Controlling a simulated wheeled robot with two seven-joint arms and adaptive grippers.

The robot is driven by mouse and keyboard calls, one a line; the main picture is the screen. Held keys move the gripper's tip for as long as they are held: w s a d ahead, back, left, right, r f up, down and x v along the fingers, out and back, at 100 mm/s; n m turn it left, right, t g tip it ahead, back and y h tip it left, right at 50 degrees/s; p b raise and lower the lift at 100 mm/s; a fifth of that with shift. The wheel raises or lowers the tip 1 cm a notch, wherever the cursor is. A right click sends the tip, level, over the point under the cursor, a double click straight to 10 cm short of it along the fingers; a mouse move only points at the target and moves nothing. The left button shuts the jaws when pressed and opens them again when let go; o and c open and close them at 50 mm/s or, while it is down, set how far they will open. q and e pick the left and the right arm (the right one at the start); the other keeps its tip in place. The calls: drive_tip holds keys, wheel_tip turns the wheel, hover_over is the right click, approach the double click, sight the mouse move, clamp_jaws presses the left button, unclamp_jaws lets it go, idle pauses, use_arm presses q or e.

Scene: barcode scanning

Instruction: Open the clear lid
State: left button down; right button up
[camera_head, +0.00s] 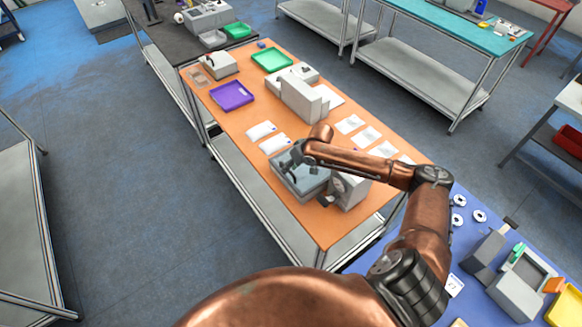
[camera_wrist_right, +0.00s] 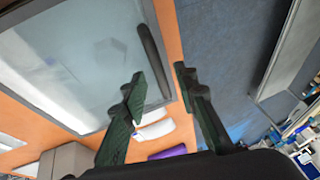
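The clear lid (camera_wrist_right: 95,60) is a translucent panel in a grey frame, filling the upper left of the right wrist view. A dark bar handle (camera_wrist_right: 151,58) runs along its edge. In the head view the lid's grey box (camera_head: 312,187) stands on the orange table, partly hidden by my arm. I cannot tell the lid's exact angle. My right gripper (camera_wrist_right: 160,72) is open, its fingertips apart with the handle between or just beyond them, nearer the left finger. In the head view this gripper (camera_head: 291,157) is at the box's far left edge. My left gripper is out of view.
White packets (camera_head: 274,144) lie beyond the box on the orange table (camera_head: 225,122). A purple tray (camera_head: 231,96), a green tray (camera_head: 272,58) and a grey-white machine (camera_head: 301,98) stand farther back. A blue table (camera_head: 470,245) with devices adjoins at right. Open floor lies left.

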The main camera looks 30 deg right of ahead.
drive_tip(key=shift+c, duration=0.3)
clamp_jaws()
idle(0.3)
